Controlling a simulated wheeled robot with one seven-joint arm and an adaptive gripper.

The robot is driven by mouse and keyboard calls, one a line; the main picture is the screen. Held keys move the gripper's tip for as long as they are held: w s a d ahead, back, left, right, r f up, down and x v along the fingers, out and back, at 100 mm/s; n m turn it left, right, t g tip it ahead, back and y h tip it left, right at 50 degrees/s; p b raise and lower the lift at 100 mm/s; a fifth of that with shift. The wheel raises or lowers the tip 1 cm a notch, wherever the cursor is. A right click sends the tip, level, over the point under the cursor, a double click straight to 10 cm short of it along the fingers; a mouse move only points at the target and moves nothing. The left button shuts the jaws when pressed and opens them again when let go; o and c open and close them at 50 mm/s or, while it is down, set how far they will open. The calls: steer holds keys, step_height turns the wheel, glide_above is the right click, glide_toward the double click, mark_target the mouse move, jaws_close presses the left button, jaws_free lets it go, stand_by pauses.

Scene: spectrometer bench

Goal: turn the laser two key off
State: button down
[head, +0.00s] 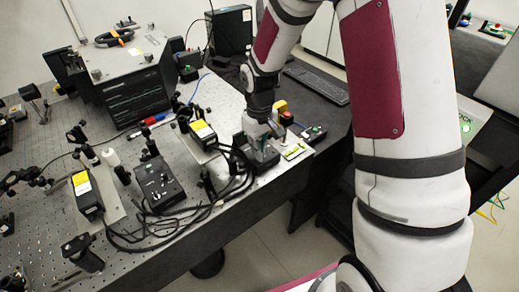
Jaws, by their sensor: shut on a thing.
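My gripper (263,137) points down onto a small dark control box (265,158) near the right front corner of the optical table. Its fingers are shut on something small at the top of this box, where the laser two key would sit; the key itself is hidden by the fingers. Which way the key is turned cannot be told. A similar black control box (160,186) with small knobs stands further left. A laser head with a yellow label (203,130) stands left of my gripper, and another (83,186) stands at the far left.
Black cables (165,232) loop along the front edge of the optical table (215,215). A yellow-green card (294,151) lies right of the control box. A keyboard (318,86) lies on the dark desk behind. A large instrument (130,70) stands at the back left.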

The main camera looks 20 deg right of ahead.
steer(key=shift+w, duration=0.1)
steer(key=c, duration=1.8)
jaws_free()
steer(key=shift+r, duration=0.1)
step_height(320, 180, up, 12)
steer(key=shift+f, duration=0.1)
